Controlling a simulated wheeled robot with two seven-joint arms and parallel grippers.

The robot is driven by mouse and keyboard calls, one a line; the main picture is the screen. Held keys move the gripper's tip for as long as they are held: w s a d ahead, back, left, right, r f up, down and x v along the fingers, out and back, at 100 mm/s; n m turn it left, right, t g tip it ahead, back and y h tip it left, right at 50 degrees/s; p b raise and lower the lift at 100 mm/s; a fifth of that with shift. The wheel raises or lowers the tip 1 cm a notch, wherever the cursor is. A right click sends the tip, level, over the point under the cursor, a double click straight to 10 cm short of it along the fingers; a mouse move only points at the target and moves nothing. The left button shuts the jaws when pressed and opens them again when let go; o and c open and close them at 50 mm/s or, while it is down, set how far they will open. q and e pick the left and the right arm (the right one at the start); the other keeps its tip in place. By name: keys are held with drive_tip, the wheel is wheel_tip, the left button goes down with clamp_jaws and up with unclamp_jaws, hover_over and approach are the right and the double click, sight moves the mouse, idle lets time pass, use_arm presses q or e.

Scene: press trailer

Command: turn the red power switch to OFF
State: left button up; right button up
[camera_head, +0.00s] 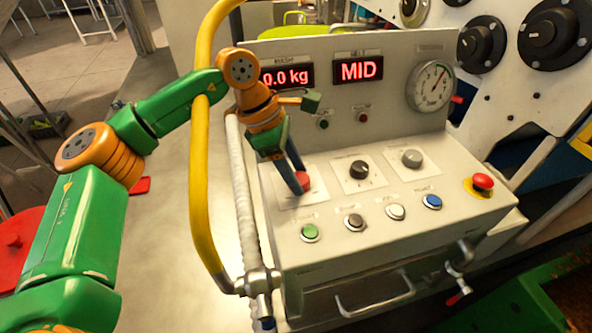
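The red power switch (304,181) is a small red knob on a white plate at the left of the control panel's sloped top. My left gripper (299,184) reaches down to it from above, with its dark blue fingers at the knob. The fingers hide part of the knob, so its pointer and the plate's labels cannot be read. I cannot tell whether the fingers are closed on it or just around it. My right gripper is not in view.
The panel (330,222) also carries a black knob (359,169), a grey knob (411,158), several push buttons and a red emergency stop (483,181). A yellow hose (199,190) runs upright close beside my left forearm. Displays read "0.0 kg", partly covered, and "MID".

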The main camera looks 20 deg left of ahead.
use_arm(q)
clamp_jaws()
drive_tip(key=n+t+b, duration=0.1)
drive_tip(key=n+b, duration=0.2)
drive_tip(key=shift+f, duration=0.2)
drive_tip(key=n+b, duration=0.2)
drive_tip(key=n+t+y+b, duration=0.1)
drive_tip(key=n, duration=0.1)
drive_tip(key=shift+s+d+t+b, duration=0.15)
drive_tip(key=shift+t+b, duration=0.15)
drive_tip(key=shift+b, duration=0.1)
drive_tip(key=n+y+b, duration=0.1)
drive_tip(key=n, duration=0.2)
drive_tip(key=n+y+b, duration=0.1)
drive_tip(key=n, duration=0.2)
drive_tip(key=shift+d+r+t+b, duration=0.15)
drive_tip(key=shift+t+b, duration=0.25)
drive_tip(key=shift+d+n+y+b, duration=0.1)
drive_tip(key=shift+n+y+b, duration=0.8)
drive_tip(key=shift+n, duration=1.5)
drive_tip(key=shift+s+y, duration=0.1)
drive_tip(key=shift+y, duration=0.2)
drive_tip(key=o, duration=0.8)
unclamp_jaws()
